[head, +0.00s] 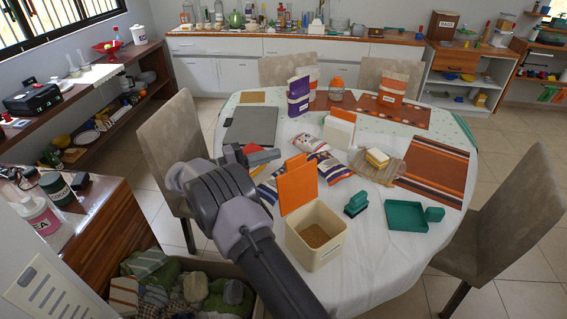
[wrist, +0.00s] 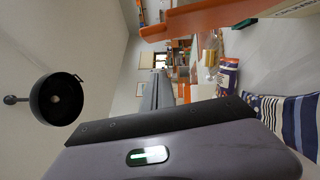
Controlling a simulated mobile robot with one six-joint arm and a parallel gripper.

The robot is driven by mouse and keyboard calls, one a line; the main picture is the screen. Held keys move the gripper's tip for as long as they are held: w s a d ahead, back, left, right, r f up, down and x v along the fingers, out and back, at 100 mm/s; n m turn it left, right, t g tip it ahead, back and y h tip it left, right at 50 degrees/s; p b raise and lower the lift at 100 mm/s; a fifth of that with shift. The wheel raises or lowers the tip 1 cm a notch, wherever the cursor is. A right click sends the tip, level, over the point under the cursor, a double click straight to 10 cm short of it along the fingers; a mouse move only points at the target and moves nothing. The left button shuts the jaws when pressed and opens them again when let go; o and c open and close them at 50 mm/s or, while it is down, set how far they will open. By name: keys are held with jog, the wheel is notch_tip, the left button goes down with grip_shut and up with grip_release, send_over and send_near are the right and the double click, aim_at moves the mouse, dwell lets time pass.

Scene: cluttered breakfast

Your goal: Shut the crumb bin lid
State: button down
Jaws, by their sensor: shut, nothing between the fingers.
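The crumb bin (head: 329,252) is a square cream box near the front edge of the round table, with a brown inside showing. Its orange lid (head: 298,184) stands open, upright at the bin's back left edge. In the wrist view the lid (wrist: 212,20) runs across the top, beside a cream bin part (wrist: 296,8) with dark lettering. My gripper (head: 262,157) is shut and empty, left of and behind the lid in the head view, apart from it. My gripper (wrist: 159,88) also shows in the wrist view. My arm hides part of the table left of the bin.
A green dustpan-like tray (head: 405,217) and a green-based block (head: 356,204) lie right of the bin. A striped cloth bag (head: 329,169) lies behind the lid. A white box with an orange top (head: 339,131) stands farther back. Grey chairs (head: 523,200) surround the table.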

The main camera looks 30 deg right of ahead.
aim_at(298, 183)
jog(key=s, duration=0.1)
jog(key=s+d+b, duration=0.1)
jog(key=s+d, duration=0.1)
jog(key=s, duration=0.1)
jog(key=shift+d+r, duration=0.15)
jog(key=shift+r, duration=0.25)
